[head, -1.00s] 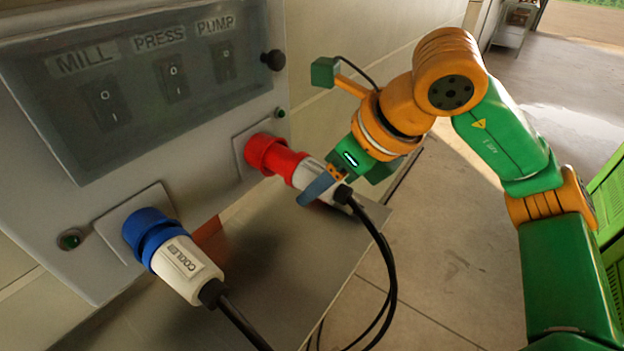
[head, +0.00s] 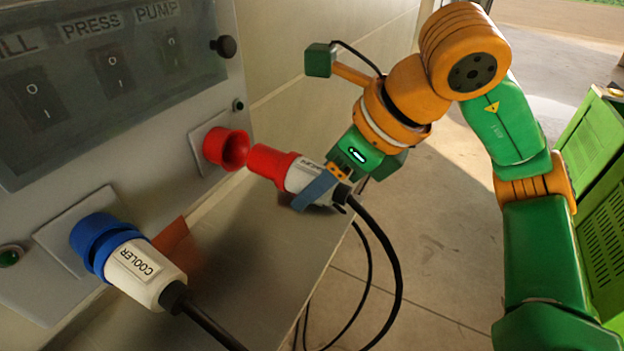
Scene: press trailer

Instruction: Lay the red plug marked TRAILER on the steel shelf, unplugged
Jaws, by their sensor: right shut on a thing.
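The red plug (head: 272,163) has a red front, a white body with a label too small to read, and a black cable. It is apart from the red socket (head: 226,148), with a small gap between them. My right gripper (head: 322,190) is shut on the plug's white body and holds it above the steel shelf (head: 262,270). One blue-grey finger shows across the body; the other is hidden. My left gripper is not in view.
A blue plug marked COOLER (head: 140,270) sits in its socket at the lower left, its cable crossing the shelf. An orange-brown piece (head: 172,238) stands behind it. The switch panel (head: 110,75) is above. The shelf's middle looks clear.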

